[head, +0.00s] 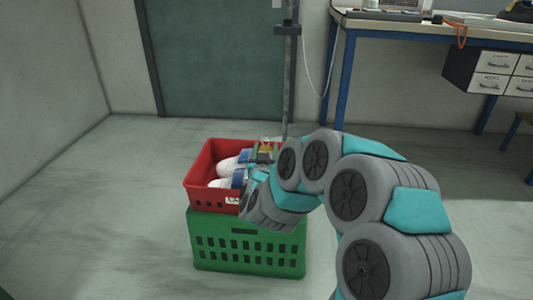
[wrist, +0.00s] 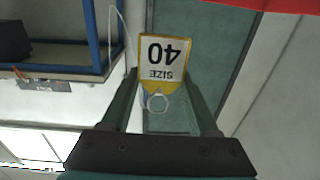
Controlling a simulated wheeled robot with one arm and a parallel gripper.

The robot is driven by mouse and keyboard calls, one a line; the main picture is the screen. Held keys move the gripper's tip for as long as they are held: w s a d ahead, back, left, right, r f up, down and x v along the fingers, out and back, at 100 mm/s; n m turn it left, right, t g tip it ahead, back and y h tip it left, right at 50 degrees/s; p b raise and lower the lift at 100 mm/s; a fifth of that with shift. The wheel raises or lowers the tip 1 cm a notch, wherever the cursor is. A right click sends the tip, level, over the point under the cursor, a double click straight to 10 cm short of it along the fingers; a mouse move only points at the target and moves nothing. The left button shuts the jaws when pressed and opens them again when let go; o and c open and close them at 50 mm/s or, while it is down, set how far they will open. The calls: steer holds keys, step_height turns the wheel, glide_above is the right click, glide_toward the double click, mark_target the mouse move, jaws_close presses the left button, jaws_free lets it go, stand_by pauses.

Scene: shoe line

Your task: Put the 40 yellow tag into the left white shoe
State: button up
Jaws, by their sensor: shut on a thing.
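My gripper (wrist: 160,82) is shut on the yellow tag (wrist: 165,58). The tag has a yellow border, a white face reading "SIZE 40", upside down in the wrist view, and a pale loop of string. In the head view my gripper (head: 264,153) is over the right part of the red crate. Two white shoes with blue parts lie in that crate: a farther one (head: 229,166) and a nearer one (head: 220,183). My arm and gripper hide part of them. I cannot tell which is the left shoe. No shoe shows in the wrist view.
The red crate (head: 203,193) stands on an upturned-looking green crate (head: 248,262) on the grey floor. A thin grey post (head: 290,90) rises behind them. A blue-legged workbench (head: 342,85) is at the right back. The floor left of the crates is clear.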

steer(key=shift+f+b, duration=1.6)
steer(key=shift+f, duration=0.95)
steer(key=shift+f+b, duration=0.3)
steer(key=shift+f, duration=1.2)
steer(key=o, duration=1.4)
steer(key=shift+s+b, duration=0.5)
steer(key=shift+s, duration=3.4)
